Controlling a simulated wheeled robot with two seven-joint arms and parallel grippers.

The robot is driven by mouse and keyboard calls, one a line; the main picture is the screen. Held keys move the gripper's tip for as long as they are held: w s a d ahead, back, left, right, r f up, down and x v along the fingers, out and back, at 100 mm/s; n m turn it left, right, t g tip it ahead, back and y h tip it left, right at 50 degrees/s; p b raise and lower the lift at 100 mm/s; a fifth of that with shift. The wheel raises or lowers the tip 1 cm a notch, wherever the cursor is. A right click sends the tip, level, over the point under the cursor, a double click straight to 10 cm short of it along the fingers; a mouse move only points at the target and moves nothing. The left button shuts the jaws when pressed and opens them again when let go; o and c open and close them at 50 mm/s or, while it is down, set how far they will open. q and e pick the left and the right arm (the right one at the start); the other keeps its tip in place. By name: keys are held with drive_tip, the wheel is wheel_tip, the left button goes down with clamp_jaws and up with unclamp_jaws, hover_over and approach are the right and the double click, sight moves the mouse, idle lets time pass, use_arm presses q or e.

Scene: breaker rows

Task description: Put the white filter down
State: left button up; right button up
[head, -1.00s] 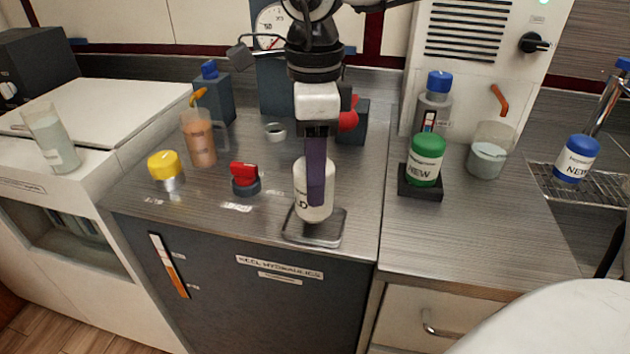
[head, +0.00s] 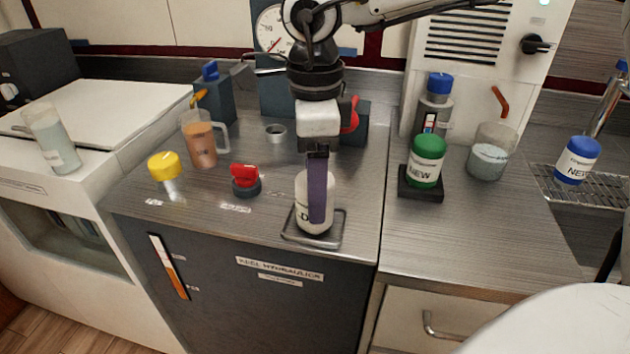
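The white filter (head: 302,208) is a white bottle-shaped canister with dark lettering, standing about upright over the small grey metal tray (head: 340,232) at the front of the middle counter. Its bottom is at the tray's floor and seems to touch it. My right gripper (head: 317,205) points down from above. One purple finger lies across the filter's front; the other finger is hidden behind it. The gripper looks shut on the filter. My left gripper is not in view.
A green filter (head: 427,165) marked NEW stands on a black base to the right. A blue filter (head: 577,160) is on the sink rack. Counter between tray and green filter is clear.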

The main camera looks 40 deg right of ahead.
wheel_tip(320, 180, up, 12)
drive_tip(key=shift+p, duration=0.45)
idle(0.4)
